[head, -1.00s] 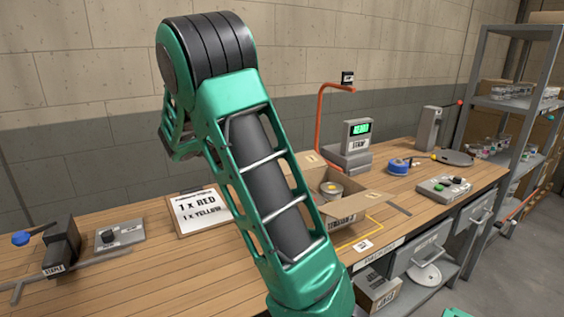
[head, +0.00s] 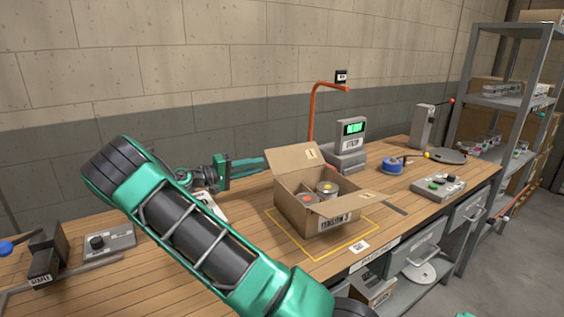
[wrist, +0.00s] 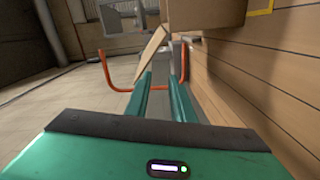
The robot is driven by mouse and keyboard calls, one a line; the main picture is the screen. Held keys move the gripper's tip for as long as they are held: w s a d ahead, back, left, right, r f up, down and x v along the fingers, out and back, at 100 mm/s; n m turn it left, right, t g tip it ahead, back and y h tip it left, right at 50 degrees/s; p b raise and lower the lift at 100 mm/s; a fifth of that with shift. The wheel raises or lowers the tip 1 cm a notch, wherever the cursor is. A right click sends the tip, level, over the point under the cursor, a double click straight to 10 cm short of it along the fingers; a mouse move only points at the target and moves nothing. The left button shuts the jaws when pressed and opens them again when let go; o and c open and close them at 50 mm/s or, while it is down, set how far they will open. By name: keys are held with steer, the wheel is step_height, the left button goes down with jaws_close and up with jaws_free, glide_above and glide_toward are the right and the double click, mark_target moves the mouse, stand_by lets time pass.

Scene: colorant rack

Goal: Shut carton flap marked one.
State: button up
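The open cardboard carton (head: 317,224) stands on the bench inside a yellow outline. Its rear-left flap, marked 1 (head: 290,160), stands up and tilts outward; another flap (head: 347,206) leans out at the front right. Inside are a tin with a red dot (head: 309,198) and a tin with a yellow dot (head: 327,188). My gripper (head: 262,163) is left of the marked flap, its fingers pointing towards it. In the wrist view, my gripper (wrist: 161,76) shows a narrow empty gap between its fingers, with the flap (wrist: 152,56) beyond the tips and the carton (wrist: 205,12) above.
An orange curved post (head: 312,110) and a grey device with a green display (head: 352,140) stand behind the carton. A control box (head: 438,187) and blue tape roll (head: 395,165) lie to the right. My arm covers part of a sign on the bench.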

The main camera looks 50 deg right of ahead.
mark_target(280, 160)
steer(key=x, duration=1)
steer(key=shift+d+r, duration=0.2)
steer(key=shift+d, duration=0.15)
jaws_close()
stand_by(0.5)
stand_by(0.6)
